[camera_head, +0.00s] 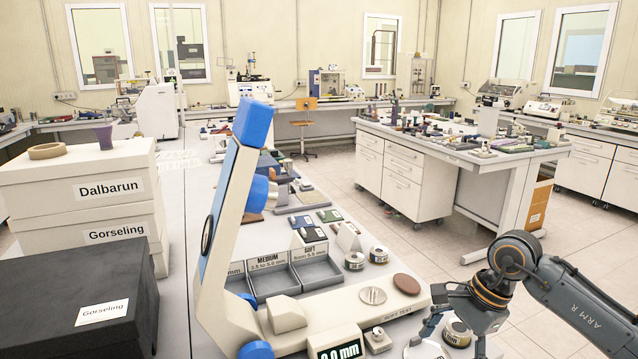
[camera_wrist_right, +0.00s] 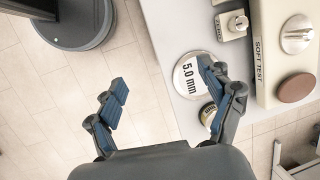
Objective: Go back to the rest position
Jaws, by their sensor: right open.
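My right gripper (camera_head: 450,338) is at the lower right of the head view, over the front table edge beside the soft test machine (camera_head: 232,225). In the right wrist view its two blue-padded fingers (camera_wrist_right: 165,88) are spread apart with nothing held between them. A round disc marked 5.0 mm (camera_wrist_right: 188,76) lies on the table beneath the right-hand finger, which partly covers it. A small round tin (camera_wrist_right: 208,115) is partly hidden behind the same finger. My left gripper is not in view.
A brown disc (camera_head: 407,284) and a metal disc (camera_head: 373,295) sit on the machine's base. Bins marked MEDIUM (camera_head: 272,282) and SOFT (camera_head: 318,273) stand behind it. White boxes (camera_head: 85,205) and a black box (camera_head: 75,300) are at left. Open floor lies right of the table.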

